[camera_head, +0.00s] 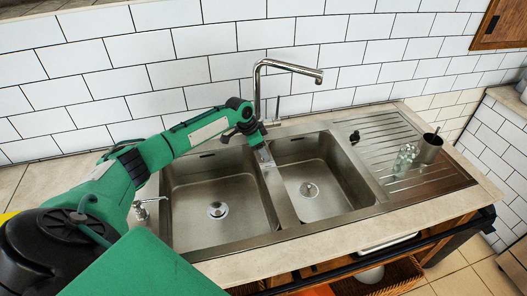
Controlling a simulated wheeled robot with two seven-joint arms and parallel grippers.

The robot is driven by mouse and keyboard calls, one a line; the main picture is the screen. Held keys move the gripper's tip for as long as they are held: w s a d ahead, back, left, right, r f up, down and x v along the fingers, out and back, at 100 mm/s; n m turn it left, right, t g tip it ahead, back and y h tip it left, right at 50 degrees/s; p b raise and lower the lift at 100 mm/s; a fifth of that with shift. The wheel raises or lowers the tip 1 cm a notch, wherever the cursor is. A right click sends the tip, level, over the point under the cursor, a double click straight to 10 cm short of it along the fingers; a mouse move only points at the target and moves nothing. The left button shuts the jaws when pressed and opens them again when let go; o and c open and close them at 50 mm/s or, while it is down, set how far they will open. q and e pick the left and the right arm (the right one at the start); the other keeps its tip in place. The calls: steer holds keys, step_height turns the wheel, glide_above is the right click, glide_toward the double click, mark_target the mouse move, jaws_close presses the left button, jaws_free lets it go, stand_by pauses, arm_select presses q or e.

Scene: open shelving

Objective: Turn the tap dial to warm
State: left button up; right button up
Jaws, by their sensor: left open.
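The tall metal tap (258,88) stands behind the double sink, its spout (290,67) bent to the right over the basins. A thin upright piece (278,104), which looks like the tap's lever or dial, stands just right of the tap's base. My left arm reaches in from the left, and my left gripper (266,160) points down over the divider between the basins, in front of the tap. It is open and holds nothing that I can see. It partly hides the tap's base. My right gripper is not in view.
The sink has a left basin (190,222) and a right basin (318,200). A white tiled wall closes the back.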

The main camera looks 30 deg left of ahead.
arm_select(q)
steer(key=b+v, duration=0.2)
steer(key=v, duration=1)
steer(key=shift+r, duration=0.1)
